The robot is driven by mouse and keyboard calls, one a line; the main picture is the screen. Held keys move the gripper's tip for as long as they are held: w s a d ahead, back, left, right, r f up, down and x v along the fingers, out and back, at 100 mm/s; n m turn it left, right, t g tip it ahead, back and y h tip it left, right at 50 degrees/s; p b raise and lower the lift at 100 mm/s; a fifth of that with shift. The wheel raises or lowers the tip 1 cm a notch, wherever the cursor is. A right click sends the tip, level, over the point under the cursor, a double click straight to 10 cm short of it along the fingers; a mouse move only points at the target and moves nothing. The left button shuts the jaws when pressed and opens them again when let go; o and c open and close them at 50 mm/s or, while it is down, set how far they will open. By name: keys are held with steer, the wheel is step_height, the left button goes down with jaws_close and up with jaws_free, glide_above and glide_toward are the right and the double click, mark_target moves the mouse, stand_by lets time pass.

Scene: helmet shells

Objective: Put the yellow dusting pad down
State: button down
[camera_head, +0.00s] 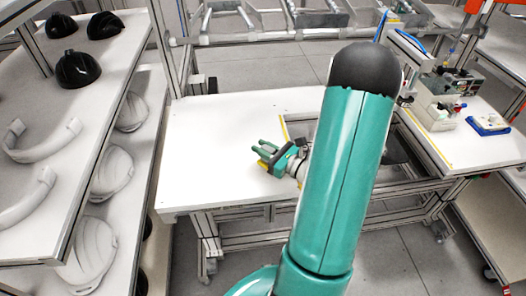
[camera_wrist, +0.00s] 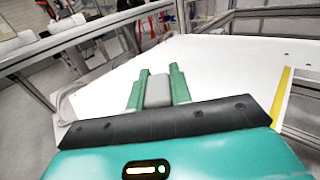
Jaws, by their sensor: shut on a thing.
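My gripper (camera_head: 259,149) is over the left part of the white bench top, with its green fingers toward the left. In the wrist view, my gripper (camera_wrist: 157,72) is shut on a grey block, which appears to be the handle of the yellow dusting pad (camera_wrist: 158,92). A small yellow edge of the pad (camera_head: 262,165) shows just below the fingers in the head view. The rest of the pad is hidden. I cannot tell whether it touches the bench top.
The white bench top (camera_head: 205,150) is bare at left, with a yellow strip (camera_wrist: 281,97) at right in the wrist view. A left rack holds black helmet shells (camera_head: 78,70) and white shells (camera_head: 95,245). A blue-edged tray (camera_head: 488,124) sits at far right.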

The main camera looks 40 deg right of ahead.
steer(key=f, duration=0.3)
steer(key=shift+w, duration=0.25)
steer(key=shift+f, duration=0.1)
steer(key=shift+s, duration=0.15)
steer(key=c, duration=1.3)
jaws_free()
steer(key=shift+f, duration=0.1)
steer(key=shift+o, duration=0.2)
